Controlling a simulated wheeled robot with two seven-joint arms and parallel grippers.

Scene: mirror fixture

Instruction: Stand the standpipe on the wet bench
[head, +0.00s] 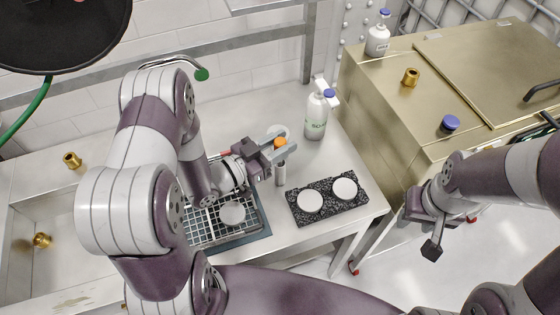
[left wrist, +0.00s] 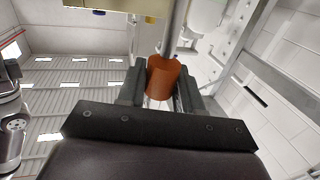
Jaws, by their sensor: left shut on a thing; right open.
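The standpipe, a slim metal tube (head: 281,174) with an orange collar (head: 280,143) near its top, is upright over the wet bench (head: 338,165). My left gripper (head: 274,152) is shut on it at the collar. In the left wrist view the orange collar (left wrist: 163,78) sits between the two fingers, and the grey tube runs out past them. The tube's lower end is close to the bench top; I cannot tell whether it touches. My right gripper (head: 428,218) is open and empty, right of the bench and in front of the brass-coloured cabinet.
A black speckled slab (head: 328,202) with two white discs lies right of the standpipe. A wire-grid tray (head: 254,226) with a white disc is in front-left. A white bottle (head: 315,118) stands behind. The brass-coloured cabinet (head: 385,95) borders the bench; a sink (head: 75,215) is left.

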